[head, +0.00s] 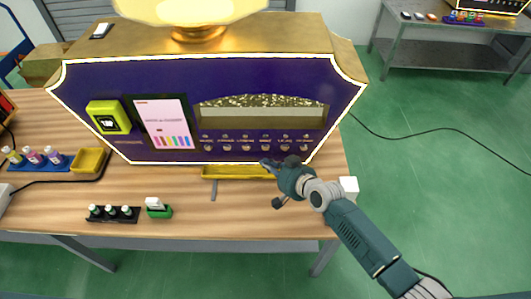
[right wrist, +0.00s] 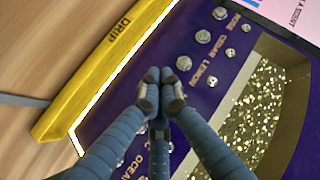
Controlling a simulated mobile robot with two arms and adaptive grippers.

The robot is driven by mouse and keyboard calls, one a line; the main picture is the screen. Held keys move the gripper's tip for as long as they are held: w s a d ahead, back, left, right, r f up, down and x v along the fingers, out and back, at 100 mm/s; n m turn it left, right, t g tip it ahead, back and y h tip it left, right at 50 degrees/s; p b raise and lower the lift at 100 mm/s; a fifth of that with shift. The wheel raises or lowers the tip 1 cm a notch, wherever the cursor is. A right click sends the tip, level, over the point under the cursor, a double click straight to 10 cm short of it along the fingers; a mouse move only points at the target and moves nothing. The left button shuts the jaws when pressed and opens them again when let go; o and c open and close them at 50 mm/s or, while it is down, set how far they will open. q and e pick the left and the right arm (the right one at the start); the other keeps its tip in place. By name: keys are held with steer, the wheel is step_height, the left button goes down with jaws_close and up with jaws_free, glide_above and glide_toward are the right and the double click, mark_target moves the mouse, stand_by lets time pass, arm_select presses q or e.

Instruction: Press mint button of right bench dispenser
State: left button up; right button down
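The dispenser (head: 300,78) has a purple front with a glowing edge and a row of small round buttons (head: 246,147). Their labels are too small to read in the head view. In the right wrist view, the ROSE (right wrist: 220,13), CEDAR (right wrist: 203,37) and LEMON (right wrist: 184,62) buttons show, with an OCEAN label further along. No mint label is readable; my fingers cover part of the row between LEMON and OCEAN. My right gripper (head: 266,163) is shut and empty, its fingertips (right wrist: 160,88) together in front of that part. Contact with the panel cannot be told. My left gripper is out of view.
A yellow drip tray (head: 238,172) marked DRIP (right wrist: 110,60) sticks out below the panel. A black rack of small bottles (head: 113,214), a green-based item (head: 158,208) and a white box (head: 348,187) stand on the wooden bench. Green floor (head: 440,190) is open at right.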

mark_target(266, 148)
steer(key=shift+w+b, duration=0.65)
steer(key=shift+w, duration=0.65)
steer(key=shift+w, duration=0.1)
stand_by(0.4)
steer(key=shift+w+b, duration=0.3)
steer(key=shift+w, duration=0.05)
steer(key=shift+w+b, duration=0.4)
steer(key=shift+w, duration=0.05)
stand_by(0.6)
steer(key=shift+s+r, duration=0.1)
steer(key=shift+s+p, duration=0.3)
steer(key=shift+p, duration=0.15)
steer(key=shift+s, duration=0.5)
